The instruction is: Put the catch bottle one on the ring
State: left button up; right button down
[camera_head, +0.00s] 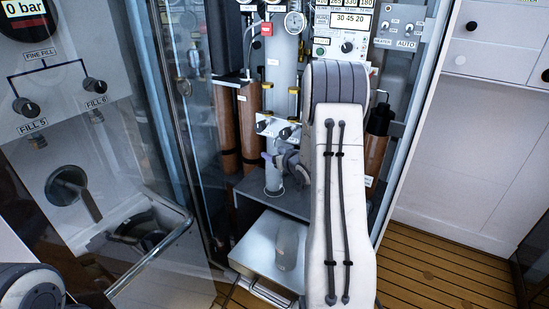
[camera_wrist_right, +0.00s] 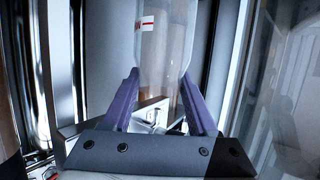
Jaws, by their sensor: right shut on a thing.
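My right gripper (camera_head: 270,157) is in front of the tall grey cylinder in the cabinet, its wrist partly hidden by my white forearm. In the right wrist view its two purple fingers (camera_wrist_right: 160,97) are shut on a clear bottle, apparently the catch bottle (camera_wrist_right: 166,50), which looks upright and has a small red and white label. In the head view the held bottle is hard to make out against the cylinder. I cannot pick out the ring with certainty. My left gripper is not in view.
A translucent grey vessel (camera_head: 287,246) stands on a metal drawer or tray (camera_head: 255,250) below the gripper. Brown cylinders (camera_head: 227,125) stand behind to the left. A glass door (camera_head: 150,130) with a metal handle hangs open at left. Wooden floor (camera_head: 440,270) is clear at right.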

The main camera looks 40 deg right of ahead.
jog(key=shift+f, duration=0.6)
jog(key=shift+c, duration=0.9)
grip_release()
jog(key=shift+f+b, duration=0.15)
jog(key=shift+b, duration=0.15)
